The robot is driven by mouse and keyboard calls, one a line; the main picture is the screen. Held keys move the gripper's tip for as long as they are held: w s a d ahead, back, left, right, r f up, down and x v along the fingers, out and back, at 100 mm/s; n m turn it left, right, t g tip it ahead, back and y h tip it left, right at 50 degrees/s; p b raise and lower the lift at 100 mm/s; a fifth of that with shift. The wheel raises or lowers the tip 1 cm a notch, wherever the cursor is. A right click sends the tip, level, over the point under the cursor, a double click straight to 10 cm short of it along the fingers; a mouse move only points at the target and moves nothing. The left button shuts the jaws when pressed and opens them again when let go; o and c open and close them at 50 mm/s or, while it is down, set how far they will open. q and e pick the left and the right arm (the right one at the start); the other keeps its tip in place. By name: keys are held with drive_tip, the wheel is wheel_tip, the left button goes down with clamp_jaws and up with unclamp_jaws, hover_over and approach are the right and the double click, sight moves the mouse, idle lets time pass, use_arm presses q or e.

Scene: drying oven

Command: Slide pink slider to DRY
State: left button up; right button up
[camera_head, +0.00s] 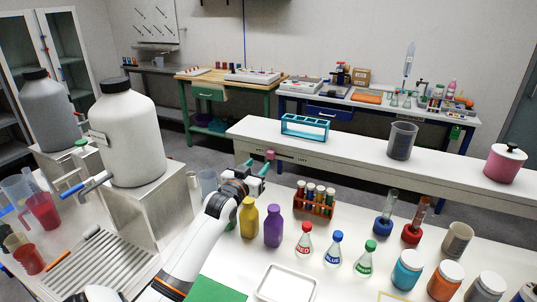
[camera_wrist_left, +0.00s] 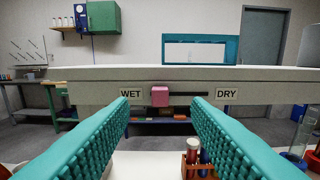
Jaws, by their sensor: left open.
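The pink slider (camera_wrist_left: 159,96) sits at the left end of a dark slot (camera_wrist_left: 190,94) in the front face of the long white shelf. The WET label (camera_wrist_left: 131,93) is just left of it. The DRY label (camera_wrist_left: 227,94) is past the slot's right end. In the head view the slider (camera_head: 270,155) is a small pink block by the shelf edge. My left gripper (camera_head: 257,166) is open. In the wrist view its teal fingers (camera_wrist_left: 159,103) point at the shelf, one on each side of the slider's line, with nothing between them. My right gripper is not in view.
A teal rack (camera_head: 305,126), a grey beaker (camera_head: 401,141) and a pink pot (camera_head: 504,163) stand on the shelf. Below are a tube rack (camera_head: 315,199), a yellow bottle (camera_head: 249,218), a purple bottle (camera_head: 273,226) and several flasks. A large white bottle (camera_head: 127,135) stands left.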

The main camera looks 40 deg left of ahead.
sight(270, 154)
use_arm(q)
drive_tip(key=x, duration=0.8)
drive_tip(key=shift+w+f+p, duration=0.15)
drive_tip(key=shift+p, duration=0.25)
clamp_jaws()
drive_tip(key=shift+d, duration=0.1)
